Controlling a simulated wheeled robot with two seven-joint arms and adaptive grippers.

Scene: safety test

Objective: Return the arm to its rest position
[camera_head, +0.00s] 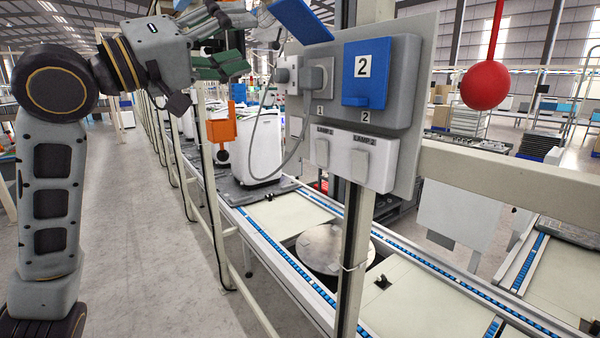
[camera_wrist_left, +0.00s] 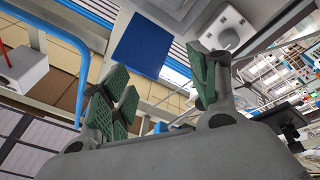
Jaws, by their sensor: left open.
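My left arm (camera_head: 55,170) rises at the left and bends over at the top toward the panel. Its left gripper (camera_head: 240,45) is open with nothing between its green-padded fingers, just left of the grey panel (camera_head: 408,150). In the left wrist view the spread fingers of the left gripper (camera_wrist_left: 160,92) show, with the raised blue lid (camera_wrist_left: 142,45) beyond them. A grey plug (camera_head: 284,75) sits at socket 1, apart from the gripper as far as I can tell. My right gripper is out of view.
The panel carries the closed blue cover of socket 2 (camera_head: 370,73) and lamp switches (camera_head: 358,160). A grey cable (camera_head: 257,125) loops below the plug. A red ball (camera_head: 485,85) hangs at the right. A conveyor (camera_head: 290,215) runs behind the post. Floor (camera_head: 140,240) is clear beside my arm.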

